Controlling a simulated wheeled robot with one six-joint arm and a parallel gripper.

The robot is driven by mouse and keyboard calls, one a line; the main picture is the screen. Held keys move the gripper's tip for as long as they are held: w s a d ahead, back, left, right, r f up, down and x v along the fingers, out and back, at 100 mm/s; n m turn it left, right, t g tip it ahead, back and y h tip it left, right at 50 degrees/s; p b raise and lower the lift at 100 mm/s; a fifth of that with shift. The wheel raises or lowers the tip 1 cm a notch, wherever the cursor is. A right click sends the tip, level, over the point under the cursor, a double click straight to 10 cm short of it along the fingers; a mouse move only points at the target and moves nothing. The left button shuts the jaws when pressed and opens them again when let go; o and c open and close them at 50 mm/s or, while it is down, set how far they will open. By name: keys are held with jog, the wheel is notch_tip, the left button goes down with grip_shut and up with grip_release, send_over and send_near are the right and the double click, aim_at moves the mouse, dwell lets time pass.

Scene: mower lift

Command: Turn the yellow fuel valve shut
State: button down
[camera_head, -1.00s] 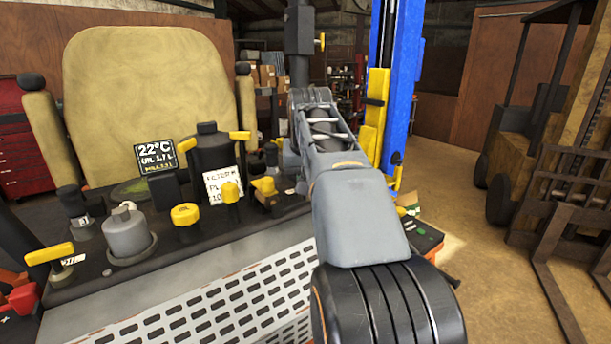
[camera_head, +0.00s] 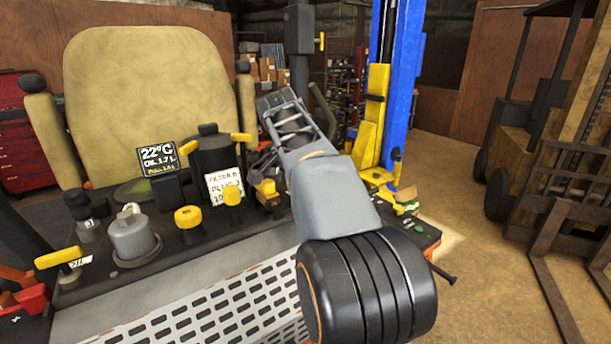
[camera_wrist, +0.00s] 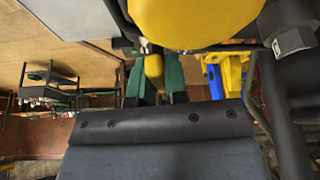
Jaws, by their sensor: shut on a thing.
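In the wrist view, my gripper (camera_wrist: 155,84) shows two green fingers closed on a small yellow piece (camera_wrist: 154,68), which looks like the fuel valve's handle. In the head view the fingers and what they hold are hidden behind my arm, at the right end of the machine's dark console. A yellow-topped fitting (camera_head: 266,188) stands just left of my arm there. How far the valve is turned cannot be seen.
The console also carries a yellow lever (camera_head: 59,256), yellow knobs (camera_head: 188,216), a grey cap (camera_head: 132,237) and a small display (camera_head: 158,159). A tan seat (camera_head: 148,95) stands behind. A blue post (camera_head: 402,80) and a forklift (camera_head: 560,150) are at right.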

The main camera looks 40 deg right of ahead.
jog(key=shift+m+g, duration=0.4)
jog(key=shift+m, duration=0.6)
jog(key=c, duration=1.1)
grip_release()
jog(key=shift+c, duration=0.2)
jog(key=p+v, duration=0.2)
jog(key=v, duration=1.2)
jog(key=shift+w+d, duration=0.1)
